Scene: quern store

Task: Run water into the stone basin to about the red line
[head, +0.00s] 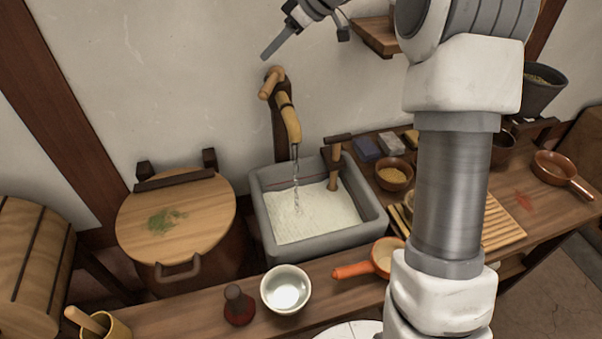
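The grey stone basin (261,222) stands against the wall, with pale, whitish contents inside. A faint red line (292,185) shows on its inner back wall, and the pale surface lies a little below it. The bamboo tap (288,118) with a wooden handle (271,83) is on the wall above. A thin stream of water (297,180) falls from its spout into the basin. A wooden T-handled peg (334,168) stands upright at the basin's back right. My gripper (304,47) is above the tap, fingers apart, empty and touching nothing that I can see.
A lidded wooden tub (178,215) stands left of the basin. A wooden slatted rack (508,224) is at right. My arm hides part of the counter.

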